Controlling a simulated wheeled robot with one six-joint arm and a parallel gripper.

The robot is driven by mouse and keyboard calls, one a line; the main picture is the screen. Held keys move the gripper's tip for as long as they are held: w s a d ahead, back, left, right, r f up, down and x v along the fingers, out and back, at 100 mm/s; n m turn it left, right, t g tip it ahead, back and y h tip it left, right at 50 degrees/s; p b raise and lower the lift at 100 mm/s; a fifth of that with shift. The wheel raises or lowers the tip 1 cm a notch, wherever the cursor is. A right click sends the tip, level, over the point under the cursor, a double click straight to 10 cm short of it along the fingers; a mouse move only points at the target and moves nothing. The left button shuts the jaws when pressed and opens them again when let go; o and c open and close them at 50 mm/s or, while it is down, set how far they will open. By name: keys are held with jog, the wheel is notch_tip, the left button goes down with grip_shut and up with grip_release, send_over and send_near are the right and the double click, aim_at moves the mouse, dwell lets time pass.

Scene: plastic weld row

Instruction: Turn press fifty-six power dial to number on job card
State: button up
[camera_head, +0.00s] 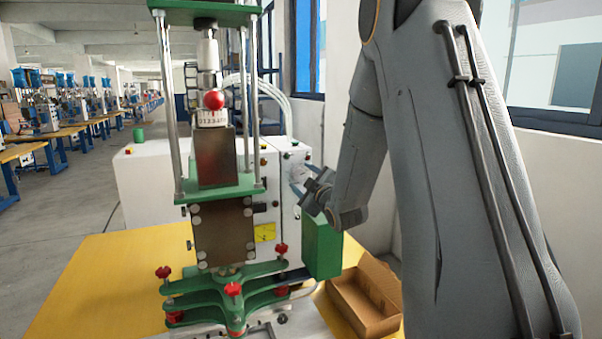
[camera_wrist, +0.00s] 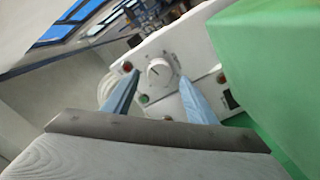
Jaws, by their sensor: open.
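The green press (camera_head: 222,186) with steel columns stands on the yellow bench. To its right is a white cabinet with a dial, which shows in the wrist view as a white round power dial (camera_wrist: 159,73) with a pointer knob. Its numbers are too small to read. My gripper (camera_head: 309,184) is at that panel, with its blue fingers open. In the wrist view the gripper (camera_wrist: 158,79) has one finger on each side of the dial, apart from it as far as I can tell. A yellow card (camera_head: 265,232) is on the cabinet front; its marking is unreadable and I cannot tell if it is the job card.
A green box (camera_head: 321,246) is just below my gripper and shows large in the wrist view (camera_wrist: 275,75). A red button (camera_wrist: 128,66) and a green button (camera_wrist: 144,99) flank the dial. An open cardboard box (camera_head: 366,300) sits on the yellow bench (camera_head: 95,285).

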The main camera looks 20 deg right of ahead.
aim_at(298, 174)
jog(key=shift+w, duration=1.2)
jog(key=c, duration=1.1)
jog(key=shift+o, duration=0.2)
jog(key=shift+m, duration=0.7)
jog(key=o, duration=1.1)
jog(key=shift+c, duration=0.2)
jog(key=shift+d, duration=0.1)
